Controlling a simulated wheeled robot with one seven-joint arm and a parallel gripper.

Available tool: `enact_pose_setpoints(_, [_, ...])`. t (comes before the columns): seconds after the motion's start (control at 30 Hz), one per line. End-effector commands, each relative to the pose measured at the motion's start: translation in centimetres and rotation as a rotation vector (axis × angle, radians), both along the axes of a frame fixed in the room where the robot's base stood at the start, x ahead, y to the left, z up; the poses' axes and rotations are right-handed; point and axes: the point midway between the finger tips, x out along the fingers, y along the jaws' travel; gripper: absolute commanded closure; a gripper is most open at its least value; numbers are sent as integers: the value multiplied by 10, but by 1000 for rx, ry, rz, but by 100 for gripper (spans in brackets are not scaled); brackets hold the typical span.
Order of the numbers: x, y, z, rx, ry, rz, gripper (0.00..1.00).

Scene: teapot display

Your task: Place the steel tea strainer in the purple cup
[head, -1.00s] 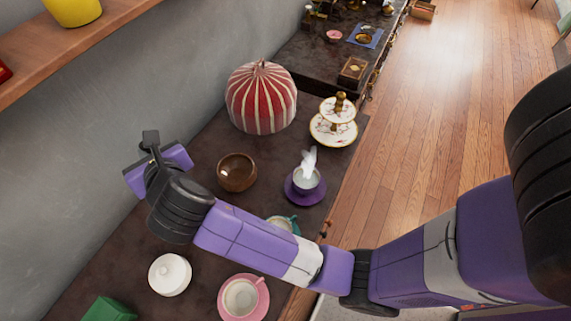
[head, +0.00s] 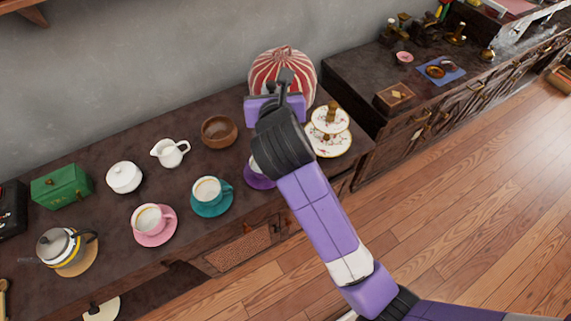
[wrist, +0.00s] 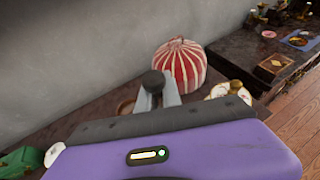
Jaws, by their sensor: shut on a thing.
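The purple cup's saucer (head: 258,182) shows at the left edge of my arm in the head view; most of the cup is hidden behind the arm. My gripper (head: 287,78) is raised above the counter, in front of the striped dome, farther back than the purple saucer. In the wrist view my gripper (wrist: 153,80) is shut. A grey, steel-looking piece (wrist: 172,93) shows at its jaws, apparently part of the tea strainer, whose shape I cannot make out.
A red-and-white striped dome (head: 268,64) and a tiered plate stand (head: 328,143) are close to the gripper. A brown bowl (head: 219,131), white creamer (head: 171,153), teal cup (head: 208,190) and pink cup (head: 150,220) stand to the left. The wall (head: 150,60) is behind.

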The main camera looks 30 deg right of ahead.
Motion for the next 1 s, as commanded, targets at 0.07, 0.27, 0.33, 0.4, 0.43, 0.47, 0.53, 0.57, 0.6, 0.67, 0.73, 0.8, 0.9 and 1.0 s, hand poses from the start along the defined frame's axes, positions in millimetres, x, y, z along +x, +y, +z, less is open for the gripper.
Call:
enact_pose_setpoints(0.07, [-1,1,-10,0,3,5,100])
enact_pose_setpoints(0.27, [-1,0,-55,-1,7,7,100])
enact_pose_setpoints(0.33, [-1,0,-72,-2,6,6,100])
enact_pose_setpoints(0.4, [-1,0,-89,-1,6,7,100])
enact_pose_setpoints(0.43, [-1,0,-97,-3,7,6,100])
enact_pose_setpoints(0.47, [-1,0,-104,-2,5,7,100])
enact_pose_setpoints(0.53, [-1,0,-120,-2,4,8,100])
enact_pose_setpoints(0.57, [-1,0,-127,-2,5,7,100])
enact_pose_setpoints(0.6, [-1,1,-134,-1,4,7,100])
enact_pose_setpoints(0.67, [-1,1,-144,-1,3,7,100])
enact_pose_setpoints(0.73, [-1,1,-152,-1,2,7,100])
enact_pose_setpoints(0.8, [-1,1,-156,0,0,7,100])
enact_pose_setpoints(0.9, [-1,0,-163,-1,1,7,100])
enact_pose_setpoints(1.0, [-1,0,-178,-1,4,7,100])
